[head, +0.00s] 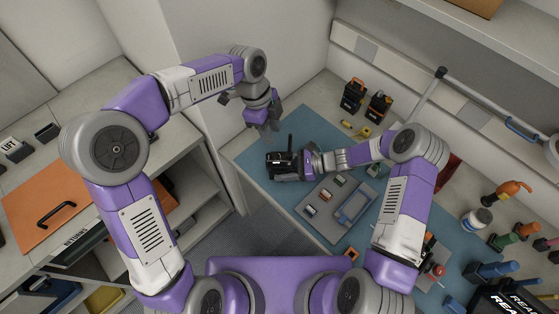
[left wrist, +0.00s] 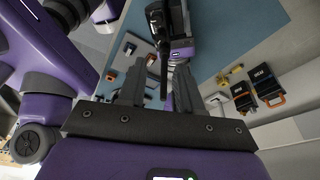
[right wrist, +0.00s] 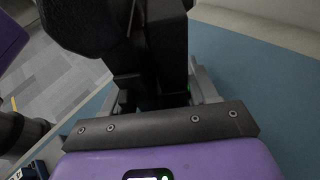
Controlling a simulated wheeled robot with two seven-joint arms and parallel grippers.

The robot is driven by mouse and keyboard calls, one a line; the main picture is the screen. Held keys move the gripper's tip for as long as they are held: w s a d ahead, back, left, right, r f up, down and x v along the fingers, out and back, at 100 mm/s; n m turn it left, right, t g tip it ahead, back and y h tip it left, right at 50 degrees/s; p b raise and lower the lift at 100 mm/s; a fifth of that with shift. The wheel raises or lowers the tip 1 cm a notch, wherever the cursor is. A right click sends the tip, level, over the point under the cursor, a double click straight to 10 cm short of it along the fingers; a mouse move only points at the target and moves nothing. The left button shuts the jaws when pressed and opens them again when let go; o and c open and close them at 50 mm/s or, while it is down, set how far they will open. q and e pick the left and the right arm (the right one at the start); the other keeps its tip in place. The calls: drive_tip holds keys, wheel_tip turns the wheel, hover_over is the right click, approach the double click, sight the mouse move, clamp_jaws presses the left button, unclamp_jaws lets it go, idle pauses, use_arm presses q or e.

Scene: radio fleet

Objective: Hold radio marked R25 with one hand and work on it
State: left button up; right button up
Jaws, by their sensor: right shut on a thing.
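A black radio (head: 281,163) with an upright antenna is at the left of the blue mat (head: 262,147). No R25 mark is readable on it. My right gripper (head: 305,163) is shut on the radio from its right side; the radio fills much of the right wrist view (right wrist: 100,25). My left gripper (head: 264,125) is open and empty, above and behind the radio. In the left wrist view, the antenna (left wrist: 164,72) shows between its fingers, and I cannot tell whether they touch it. The radio's far side is hidden.
A grey tray (head: 321,222) with small parts lies right of the radio. Bottles and tools (head: 476,220) crowd the right side. A wall rises behind my left gripper.

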use_arm(q)
drive_tip(key=v, duration=0.7)
use_arm(e)
drive_tip(key=o, duration=0.9)
drive_tip(key=shift+d, duration=0.15)
